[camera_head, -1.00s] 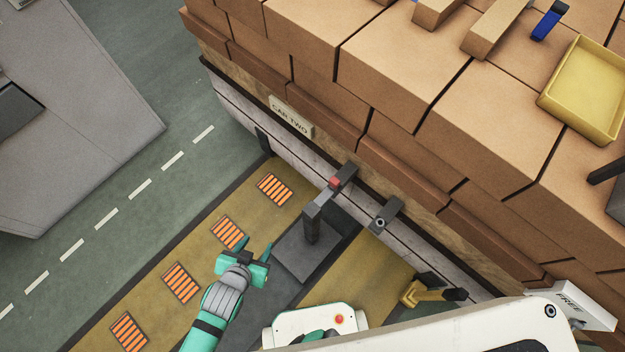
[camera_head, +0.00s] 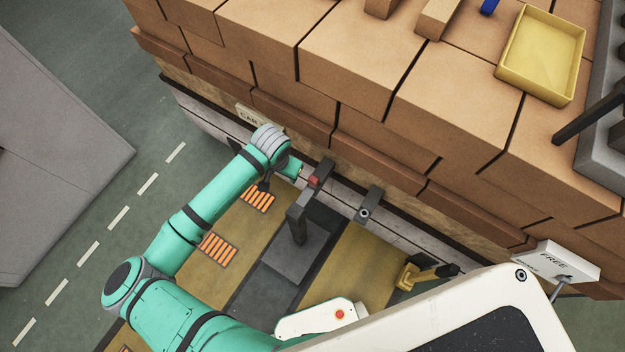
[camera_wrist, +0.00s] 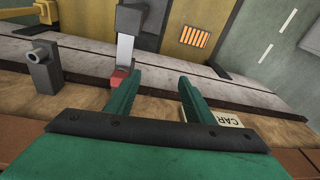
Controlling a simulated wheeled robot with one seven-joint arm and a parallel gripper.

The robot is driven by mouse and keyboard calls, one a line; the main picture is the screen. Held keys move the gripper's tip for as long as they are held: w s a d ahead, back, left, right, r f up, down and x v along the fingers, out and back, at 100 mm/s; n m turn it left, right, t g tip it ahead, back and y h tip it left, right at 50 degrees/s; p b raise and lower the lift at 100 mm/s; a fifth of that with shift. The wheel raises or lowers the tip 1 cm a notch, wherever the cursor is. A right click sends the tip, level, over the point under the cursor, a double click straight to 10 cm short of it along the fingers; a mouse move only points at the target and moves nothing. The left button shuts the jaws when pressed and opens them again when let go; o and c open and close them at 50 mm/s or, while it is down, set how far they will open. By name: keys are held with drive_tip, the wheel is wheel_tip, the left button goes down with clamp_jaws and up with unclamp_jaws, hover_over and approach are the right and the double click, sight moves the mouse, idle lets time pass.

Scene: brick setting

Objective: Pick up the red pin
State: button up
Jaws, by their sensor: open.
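The red pin (camera_head: 314,181) is a small red piece at the top of a dark grey post-like fixture (camera_head: 297,222) beside the brick stack. In the wrist view the red pin (camera_wrist: 117,78) shows just left of my left fingertip, at the end of a grey bar. My gripper (camera_wrist: 157,84) is open, with its two green fingers apart and nothing between them. In the head view my green arm reaches up to the wall, with the wrist left of the red pin; the fingers are mostly hidden there.
A yellow fixture (camera_head: 425,275) is farther right. The brick wall (camera_head: 330,135) rises close behind. A label plate reading CAR (camera_wrist: 226,119) is on the wall. A yellow tray (camera_head: 541,55) sits on top.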

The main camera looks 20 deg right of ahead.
drive_tip(key=m+g, duration=0.1)
drive_tip(key=g, duration=0.1)
approach(314, 179)
drive_tip(key=shift+y, duration=0.3)
drive_tip(key=f, duration=1)
drive_tip(key=shift+d+f, duration=0.1)
drive_tip(key=shift+d, duration=0.1)
clamp_jaws()
